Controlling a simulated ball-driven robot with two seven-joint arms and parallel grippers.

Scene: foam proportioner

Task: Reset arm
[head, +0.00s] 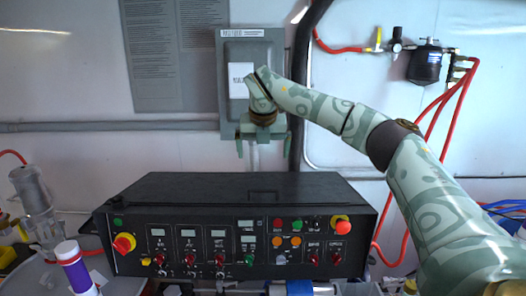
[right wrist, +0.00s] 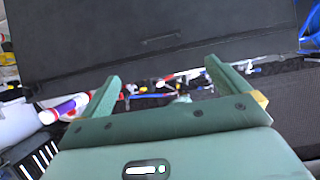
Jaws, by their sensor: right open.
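My right arm reaches in from the right edge of the head view. Its gripper (head: 264,150) points down, in front of the grey wall box and above the black control box (head: 330,190). The gripper is open, with nothing between its fingers. In the right wrist view the two green fingers of the right gripper (right wrist: 161,72) are spread apart and empty. The dark top of the control box (right wrist: 160,35) fills the upper part of that view. My left gripper is in neither view.
The control box front carries several knobs, buttons and a red stop button (head: 342,223). A white and purple tube (head: 75,265) stands at the lower left. A grey electrical box (head: 238,80) is on the wall. Red hoses (head: 450,95) hang at the right.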

